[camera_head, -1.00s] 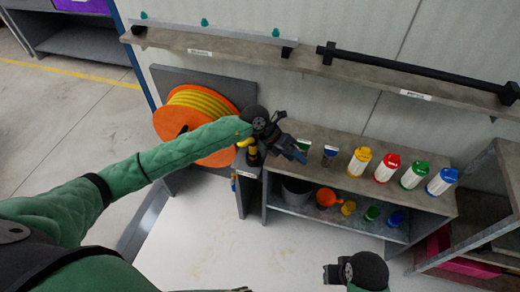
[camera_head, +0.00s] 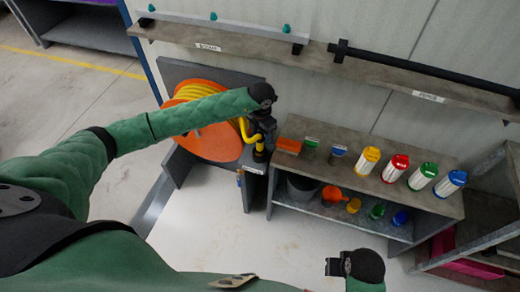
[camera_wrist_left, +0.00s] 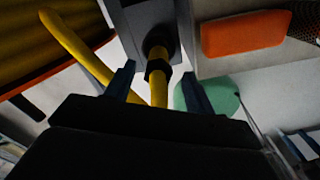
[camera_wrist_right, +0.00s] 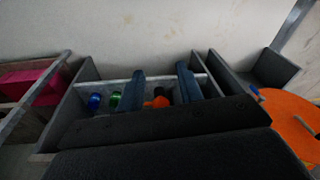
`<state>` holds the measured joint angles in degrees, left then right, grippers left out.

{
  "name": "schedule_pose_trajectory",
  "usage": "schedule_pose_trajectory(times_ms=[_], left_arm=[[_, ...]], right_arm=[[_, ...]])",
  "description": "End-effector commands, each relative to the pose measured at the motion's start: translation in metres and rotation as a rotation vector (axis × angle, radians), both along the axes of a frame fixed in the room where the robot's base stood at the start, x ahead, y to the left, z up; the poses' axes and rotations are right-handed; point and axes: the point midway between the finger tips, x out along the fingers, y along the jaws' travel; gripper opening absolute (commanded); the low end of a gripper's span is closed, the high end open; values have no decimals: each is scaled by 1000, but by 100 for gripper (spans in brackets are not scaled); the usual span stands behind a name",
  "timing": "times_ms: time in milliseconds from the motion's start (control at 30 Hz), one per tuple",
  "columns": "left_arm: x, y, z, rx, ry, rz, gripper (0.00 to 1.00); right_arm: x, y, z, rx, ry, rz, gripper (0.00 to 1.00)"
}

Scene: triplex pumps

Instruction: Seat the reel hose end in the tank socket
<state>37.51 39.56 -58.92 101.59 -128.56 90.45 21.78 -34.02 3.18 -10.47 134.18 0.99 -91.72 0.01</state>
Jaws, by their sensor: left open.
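The orange reel (camera_head: 212,138) with yellow hose stands at the left of the shelf. The yellow hose end (camera_head: 259,148), with a dark collar, stands on the grey stand next to the reel. My left gripper (camera_head: 262,138) is just above it, pointing down. In the left wrist view the hose end (camera_wrist_left: 158,60) shows between the fingers of my left gripper (camera_wrist_left: 158,85), which are apart, with gaps on both sides. My right gripper (camera_head: 330,267) is low in the head view; its fingers (camera_wrist_right: 163,85) are apart and empty. I cannot make out the tank socket.
A grey shelf (camera_head: 345,168) stands right of the reel, with an orange block (camera_head: 289,146) and several colour-capped bottles on top. A bucket (camera_head: 301,188) and small cups are on its lower level. White floor (camera_head: 225,235) is clear in front.

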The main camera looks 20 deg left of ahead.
Motion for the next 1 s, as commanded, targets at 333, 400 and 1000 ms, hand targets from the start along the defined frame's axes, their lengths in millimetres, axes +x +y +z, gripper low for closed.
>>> schedule_pose_trajectory(times_ms=[333,400,1000], left_arm=[[-2,3,-28,-1,2,0,54],[-2,3,-34,0,1,1,54],[-2,3,-44,-1,0,-1,19]], right_arm=[[9,1,-61,-9,9,1,36],[10,1,-70,-10,10,1,36],[11,2,-83,-11,9,0,36]])
